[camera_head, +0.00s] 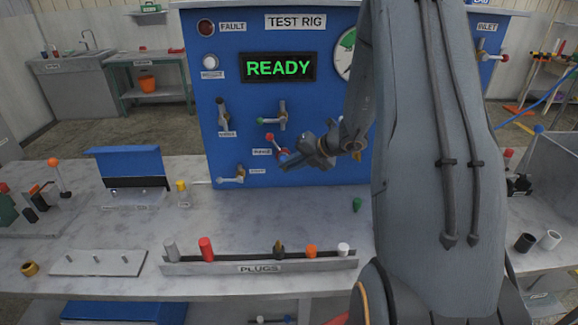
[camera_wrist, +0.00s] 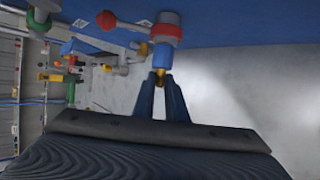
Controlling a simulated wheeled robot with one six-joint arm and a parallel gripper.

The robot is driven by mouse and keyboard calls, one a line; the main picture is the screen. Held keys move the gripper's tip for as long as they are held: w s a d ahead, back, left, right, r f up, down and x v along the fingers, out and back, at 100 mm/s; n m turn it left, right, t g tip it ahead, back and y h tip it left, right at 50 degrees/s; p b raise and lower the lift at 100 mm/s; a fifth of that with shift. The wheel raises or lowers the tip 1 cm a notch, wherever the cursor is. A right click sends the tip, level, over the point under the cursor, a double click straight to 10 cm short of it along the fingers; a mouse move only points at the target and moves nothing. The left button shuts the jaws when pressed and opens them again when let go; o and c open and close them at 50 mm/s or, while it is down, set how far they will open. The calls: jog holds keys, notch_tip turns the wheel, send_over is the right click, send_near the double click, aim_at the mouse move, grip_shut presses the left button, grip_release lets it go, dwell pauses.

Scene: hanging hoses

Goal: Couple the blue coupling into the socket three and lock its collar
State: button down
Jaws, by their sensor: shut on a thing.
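My gripper (camera_head: 318,157) is at the front of the blue test rig panel (camera_head: 234,100), low on it, beside a red-ended part (camera_head: 271,139). In the wrist view the two fingers of my gripper (camera_wrist: 160,82) close on a small blue piece with a brass-coloured end, which looks like the blue coupling (camera_wrist: 161,56). A grey part with a red ring (camera_wrist: 166,30) sits right against it at the panel; I cannot tell how far it is seated or whether a collar is locked. No socket number is readable.
The display (camera_head: 279,67) reads READY. Other levers and fittings, one with a green end (camera_head: 262,121), stick out of the panel near my gripper. A plug rack (camera_head: 258,267) and a plate with pegs (camera_head: 97,263) stand on the bench. The bench middle is mostly clear.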

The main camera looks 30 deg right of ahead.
jog(key=c, duration=1.7)
grip_release()
jog(key=shift+w, duration=0.1)
jog(key=shift+d, duration=0.1)
jog(key=shift+b+v, duration=1.05)
jog(key=shift+v, duration=2.85)
jog(key=shift+f, duration=0.1)
